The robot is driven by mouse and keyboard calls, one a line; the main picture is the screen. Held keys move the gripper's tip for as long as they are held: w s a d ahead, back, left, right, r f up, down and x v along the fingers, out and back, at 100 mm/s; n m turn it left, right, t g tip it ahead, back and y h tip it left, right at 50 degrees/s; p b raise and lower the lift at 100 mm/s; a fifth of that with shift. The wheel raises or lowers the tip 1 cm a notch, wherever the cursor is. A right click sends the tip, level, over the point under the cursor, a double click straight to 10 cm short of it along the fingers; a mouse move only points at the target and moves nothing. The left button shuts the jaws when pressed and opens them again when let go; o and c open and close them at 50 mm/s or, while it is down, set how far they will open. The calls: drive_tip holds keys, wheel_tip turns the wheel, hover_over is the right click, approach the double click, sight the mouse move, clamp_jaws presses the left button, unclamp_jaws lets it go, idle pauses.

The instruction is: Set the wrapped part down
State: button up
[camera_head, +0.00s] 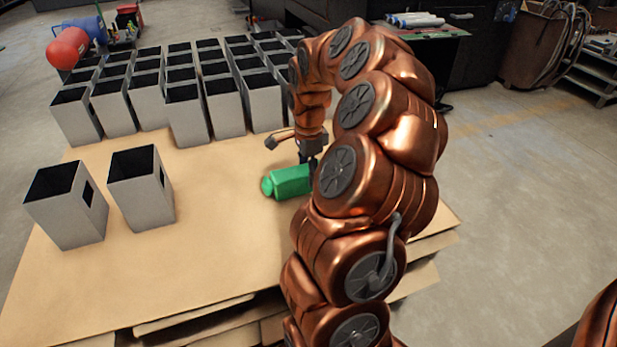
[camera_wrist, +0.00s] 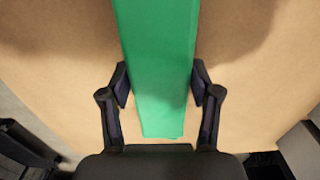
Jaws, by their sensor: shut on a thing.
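The wrapped part (camera_head: 290,181) is a green block lying lengthwise close to the table top in the head view. It has a narrower knob at its left end. In the wrist view the green wrapped part (camera_wrist: 160,65) runs up from between my fingers and out of the top of the picture. My gripper (camera_wrist: 162,88) is shut on it, one dark finger against each side. I cannot tell whether the part touches the table.
The tan table top (camera_head: 190,260) is bare to the left and front of the part. Two open grey boxes (camera_head: 142,190) stand at the left. Several rows of similar boxes (camera_head: 187,117) fill the back. The table's right edge (camera_head: 440,225) is near my arm.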

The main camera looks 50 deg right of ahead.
drive_tip(key=c, duration=0.7)
drive_tip(key=shift+r, duration=0.1)
